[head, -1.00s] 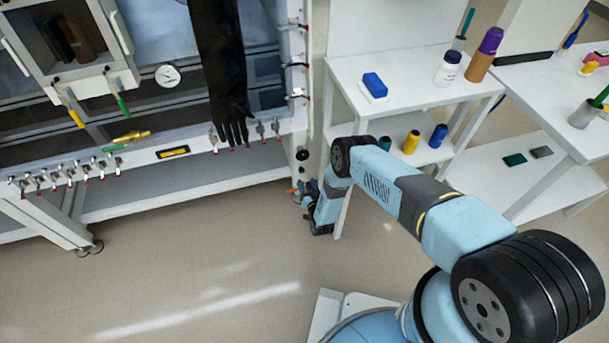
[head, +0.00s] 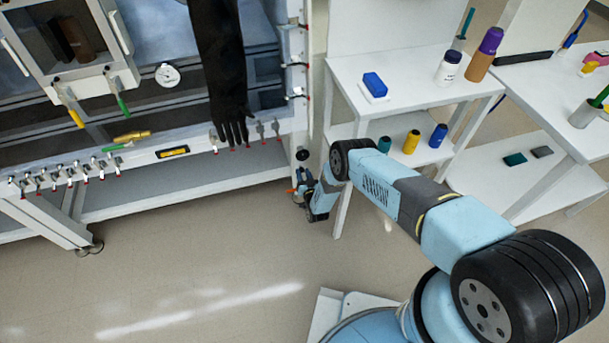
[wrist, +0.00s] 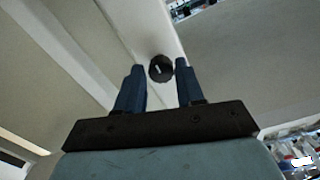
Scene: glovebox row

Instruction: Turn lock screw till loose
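The lock screw looks to be the round black knob (wrist: 161,68) with a pale mark, on a white frame post in the wrist view. In the head view a black knob (head: 302,154) shows on the glovebox's right-hand post, just above my gripper. My gripper (wrist: 155,80) is open, with its two blue fingers apart and the knob between and beyond their tips. I cannot tell whether the fingers touch it. In the head view my gripper (head: 298,190) is small and partly hidden by my wrist.
The glovebox frame (head: 200,150) carries several small clamps along its lower edge. The floor (head: 200,260) in front is clear.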

